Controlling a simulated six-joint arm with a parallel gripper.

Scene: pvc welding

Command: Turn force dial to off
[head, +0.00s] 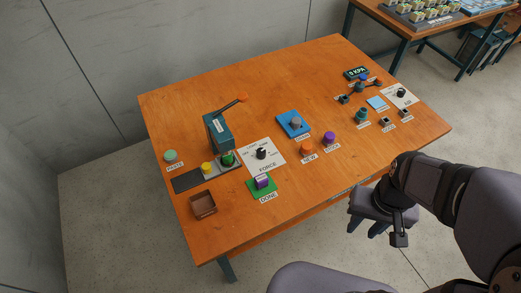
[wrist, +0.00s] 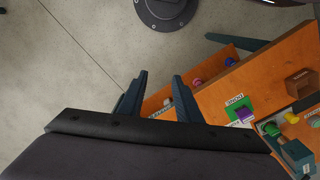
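The force dial (head: 261,153) is a black knob on a white card marked FORCE, near the middle front of the table in the head view. Small labels ring it, with what looks like OFF at the left. I cannot tell which label its pointer faces. I cannot make the dial out in the wrist view. My gripper (head: 366,229) is off the table's front right edge, well to the right of the dial and apart from it. In the wrist view my gripper (wrist: 160,76) has its two fingers spread with nothing between them.
A green welding press (head: 218,132) with an orange-tipped lever stands left of the dial. A purple DONE block (head: 262,181) on green is just in front. A blue plate (head: 293,124), an orange button (head: 307,147) and a purple button (head: 329,137) lie right. A brown tray (head: 203,204) sits front left.

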